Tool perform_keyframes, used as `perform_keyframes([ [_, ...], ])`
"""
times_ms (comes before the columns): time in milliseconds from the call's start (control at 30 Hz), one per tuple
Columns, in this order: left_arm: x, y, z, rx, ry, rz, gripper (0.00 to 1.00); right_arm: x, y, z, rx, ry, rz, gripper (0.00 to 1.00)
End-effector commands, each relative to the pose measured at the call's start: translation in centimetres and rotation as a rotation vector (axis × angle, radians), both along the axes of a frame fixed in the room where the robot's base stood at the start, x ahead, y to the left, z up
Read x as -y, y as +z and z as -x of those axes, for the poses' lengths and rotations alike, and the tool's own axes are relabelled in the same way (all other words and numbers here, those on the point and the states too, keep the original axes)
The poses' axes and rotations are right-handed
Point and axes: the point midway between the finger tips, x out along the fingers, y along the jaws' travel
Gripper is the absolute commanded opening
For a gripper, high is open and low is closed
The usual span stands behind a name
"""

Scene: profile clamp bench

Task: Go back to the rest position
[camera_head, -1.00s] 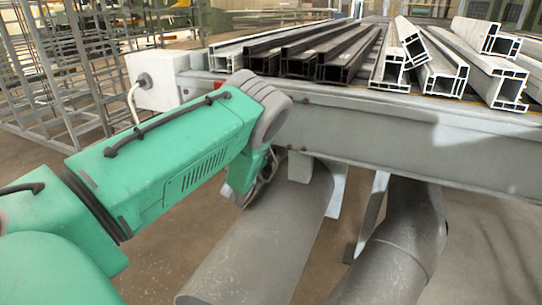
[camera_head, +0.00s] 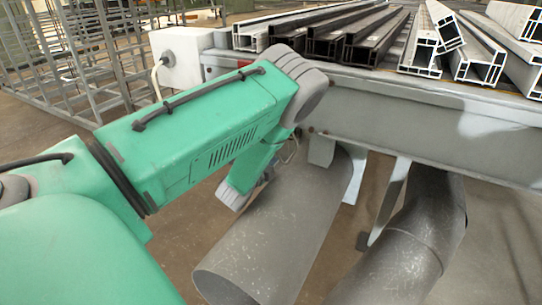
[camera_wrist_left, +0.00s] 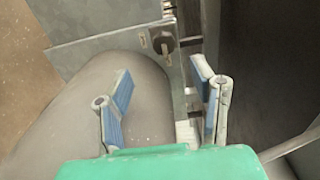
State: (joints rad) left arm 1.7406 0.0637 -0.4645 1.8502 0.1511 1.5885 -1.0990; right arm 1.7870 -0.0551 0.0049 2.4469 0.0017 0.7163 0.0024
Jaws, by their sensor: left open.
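My green left arm comes in from the left in the head view, bent at a grey-capped joint beside the bench's side beam. Its gripper is hidden there behind the arm. In the left wrist view my left gripper (camera_wrist_left: 163,105) shows two blue-padded fingers spread wide apart with nothing between them. A large grey pipe (camera_wrist_left: 120,75) and a grey metal plate (camera_wrist_left: 110,30) lie beyond the fingers. My right gripper is in neither view.
The grey bench (camera_head: 420,115) carries dark profiles (camera_head: 375,40) and white profiles (camera_head: 475,55). Thick grey pipes (camera_head: 285,225) run below its edge, close to my arm. A white box (camera_head: 180,57) with a cable sits at the bench corner. Metal racks (camera_head: 85,60) stand at the back left.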

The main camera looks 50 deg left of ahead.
Motion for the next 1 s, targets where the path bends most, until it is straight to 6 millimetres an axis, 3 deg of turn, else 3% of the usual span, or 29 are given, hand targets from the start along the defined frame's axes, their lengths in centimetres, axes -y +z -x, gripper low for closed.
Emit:
perform_keyframes([
  [233, 0.6, -0.1, 2.0, -0.001, 0.000, 0.000, 0.51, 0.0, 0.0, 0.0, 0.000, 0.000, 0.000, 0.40],
  [1000, 0.5, -0.1, 2.0, 0.000, 0.001, 0.001, 0.51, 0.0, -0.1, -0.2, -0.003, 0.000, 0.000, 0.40],
])
